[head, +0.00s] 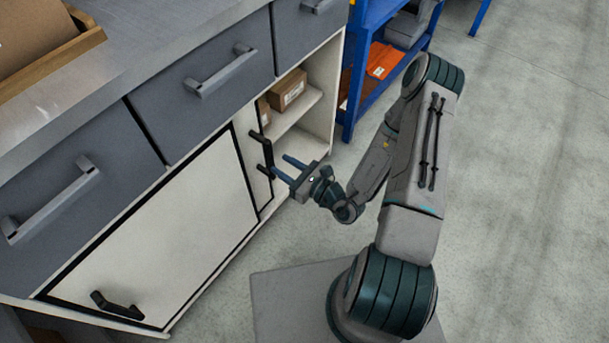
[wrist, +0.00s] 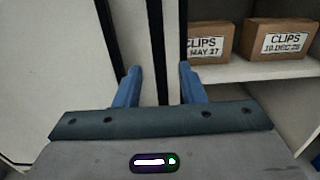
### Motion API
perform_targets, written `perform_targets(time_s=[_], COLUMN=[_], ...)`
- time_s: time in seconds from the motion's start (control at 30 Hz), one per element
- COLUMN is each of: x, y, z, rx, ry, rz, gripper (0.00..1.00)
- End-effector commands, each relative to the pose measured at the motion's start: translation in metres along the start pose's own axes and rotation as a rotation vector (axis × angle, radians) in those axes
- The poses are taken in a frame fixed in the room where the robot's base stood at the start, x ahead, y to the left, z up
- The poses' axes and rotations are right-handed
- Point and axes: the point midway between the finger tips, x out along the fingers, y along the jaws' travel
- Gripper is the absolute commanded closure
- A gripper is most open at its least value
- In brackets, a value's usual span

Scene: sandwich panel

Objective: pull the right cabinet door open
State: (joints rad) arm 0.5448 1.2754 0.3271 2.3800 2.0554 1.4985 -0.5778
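The right cabinet door (head: 249,166) is a narrow-looking pale panel with black edging, below the grey drawers. It seems to stand ajar or open, as shelves show to its right. Its black handle (head: 262,150) shows in front of my gripper (head: 280,164). My gripper is open, with blue fingers. In the wrist view, a black upright bar (wrist: 156,50), apparently the handle, lies between the fingertips (wrist: 157,70), with a gap on each side. I cannot tell how deep the fingers reach around it.
Small cardboard boxes (head: 289,90) stand on the shelf (head: 297,112) inside. The left white panel (head: 150,225) has its own black handle (head: 117,306). Grey drawers (head: 205,85) with bar handles are above. A blue rack (head: 375,103) stands beyond. Floor at right is clear.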

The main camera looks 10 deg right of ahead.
Motion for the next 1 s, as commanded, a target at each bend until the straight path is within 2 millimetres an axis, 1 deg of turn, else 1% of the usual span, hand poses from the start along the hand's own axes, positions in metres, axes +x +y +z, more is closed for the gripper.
perform_targets(time_s=[0.03,0.2,0.3,0.4,0.6,1.0], x=[-0.013,-0.05,-0.066,-0.076,-0.083,-0.083], y=[-0.001,-0.001,-0.001,-0.001,0.0,0.0], z=[0.002,0.001,0.001,0.0,0.0,0.0], rx=[0.003,0.002,0.002,0.001,0.0,0.0], ry=[0.004,0.003,0.002,0.002,0.0,0.0], rz=[-0.003,-0.004,-0.004,-0.002,-0.001,-0.001], gripper=[0.64,0.64,0.64,0.64,0.64,0.64])
